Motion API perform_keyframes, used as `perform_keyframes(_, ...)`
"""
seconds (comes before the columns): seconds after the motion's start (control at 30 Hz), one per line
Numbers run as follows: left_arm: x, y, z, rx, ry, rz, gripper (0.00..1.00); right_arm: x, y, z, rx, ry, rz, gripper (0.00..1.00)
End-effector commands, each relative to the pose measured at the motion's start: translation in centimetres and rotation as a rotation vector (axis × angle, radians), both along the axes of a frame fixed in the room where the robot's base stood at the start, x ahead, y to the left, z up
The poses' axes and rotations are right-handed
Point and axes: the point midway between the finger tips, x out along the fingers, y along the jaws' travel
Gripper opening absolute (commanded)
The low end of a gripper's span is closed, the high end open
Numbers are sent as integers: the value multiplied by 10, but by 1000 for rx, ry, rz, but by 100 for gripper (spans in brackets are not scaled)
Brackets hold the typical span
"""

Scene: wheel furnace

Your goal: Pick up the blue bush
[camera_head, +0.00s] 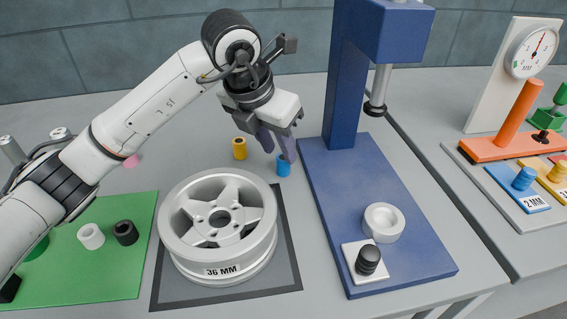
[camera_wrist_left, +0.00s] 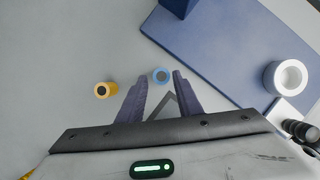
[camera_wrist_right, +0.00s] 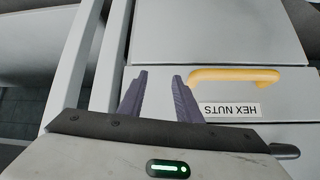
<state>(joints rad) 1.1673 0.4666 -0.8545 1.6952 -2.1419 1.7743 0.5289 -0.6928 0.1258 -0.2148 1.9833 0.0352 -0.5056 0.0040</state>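The blue bush (camera_head: 283,166) is a small blue cylinder standing on the grey table behind the wheel and left of the blue press base. My left gripper (camera_head: 278,146) is above and beside the bush, pointing down. Its two fingers (camera_wrist_left: 162,80) are apart with nothing held between them. My right gripper (camera_wrist_right: 161,76) is open and empty in the right wrist view, facing a grey drawer labelled HEX NUTS with a yellow handle (camera_wrist_right: 234,75).
A yellow bush (camera_head: 239,148) stands left of the blue one. The wheel (camera_head: 218,215) sits on a dark mat in front. The blue press (camera_head: 375,200) stands close on the right. A green mat (camera_head: 100,280) holds white and black bushes at left. Gauge and coloured blocks are far right.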

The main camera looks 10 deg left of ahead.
Motion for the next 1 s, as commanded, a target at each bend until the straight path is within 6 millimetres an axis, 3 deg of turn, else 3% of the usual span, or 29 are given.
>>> perform_keyframes(0.27,10,-7,-38,0,3,1,32,6,0,8,4,-17,-1,31)
perform_keyframes(0.57,13,-8,-43,0,0,0,32,9,0,9,3,-24,-3,31)
perform_keyframes(0.77,12,-8,-42,0,0,0,0,8,0,9,3,-23,-2,31)
perform_keyframes(1.0,13,-8,-41,-1,-1,1,0,7,-1,9,3,-20,-2,31)
